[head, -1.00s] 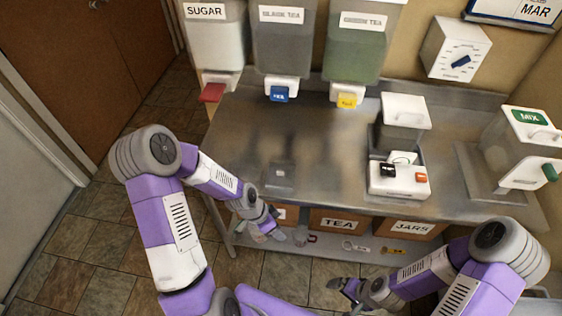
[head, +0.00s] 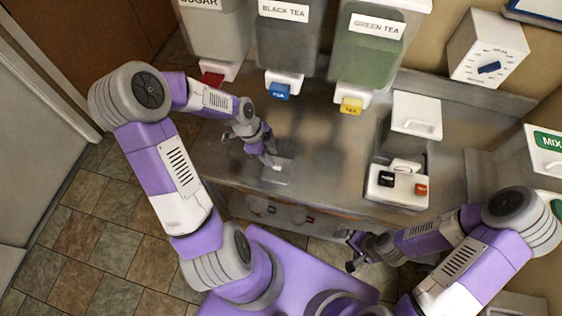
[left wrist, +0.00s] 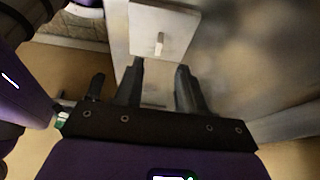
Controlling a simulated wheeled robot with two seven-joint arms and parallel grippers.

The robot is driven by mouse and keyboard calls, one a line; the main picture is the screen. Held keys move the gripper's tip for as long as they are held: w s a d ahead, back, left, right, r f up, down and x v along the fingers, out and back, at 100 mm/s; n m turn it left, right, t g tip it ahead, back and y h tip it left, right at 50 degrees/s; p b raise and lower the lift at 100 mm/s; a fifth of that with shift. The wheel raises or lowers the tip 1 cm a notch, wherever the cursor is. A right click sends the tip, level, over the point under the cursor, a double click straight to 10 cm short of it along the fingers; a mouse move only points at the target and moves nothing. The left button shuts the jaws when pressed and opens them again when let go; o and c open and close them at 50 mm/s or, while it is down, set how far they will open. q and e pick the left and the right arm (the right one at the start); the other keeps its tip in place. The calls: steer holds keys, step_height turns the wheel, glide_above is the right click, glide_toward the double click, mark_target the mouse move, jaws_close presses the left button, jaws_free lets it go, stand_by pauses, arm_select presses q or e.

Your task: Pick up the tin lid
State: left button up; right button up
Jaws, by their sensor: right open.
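The tin lid (head: 284,174) is a flat grey square with a small pale handle, near the front edge of the metal counter. In the left wrist view the lid (left wrist: 170,22) lies just beyond my fingertips, with its upright pale handle roughly in line with the gap between them. My left gripper (head: 268,160) is over the lid's left rear part in the head view. In the left wrist view its two fingers (left wrist: 160,72) are apart with nothing between them. My right gripper (head: 353,252) is open and empty in front of the counter. The tin beneath the lid is hidden.
Sugar, black tea (head: 285,45) and green tea (head: 368,50) dispensers stand along the back. A white machine (head: 400,185) with black and red buttons stands right of the lid. A dial box (head: 487,48) is on the wall. The counter (head: 325,150) between lid and machine is clear.

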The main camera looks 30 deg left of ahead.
mark_target(277, 166)
arm_select(q)
steer(key=x, duration=0.5)
steer(key=shift+s+a, duration=0.2)
steer(key=shift+s, duration=0.1)
steer(key=shift+w+d+f+b, duration=0.15)
steer(key=shift+f+b, duration=0.15)
steer(key=shift+f, duration=0.25)
jaws_close()
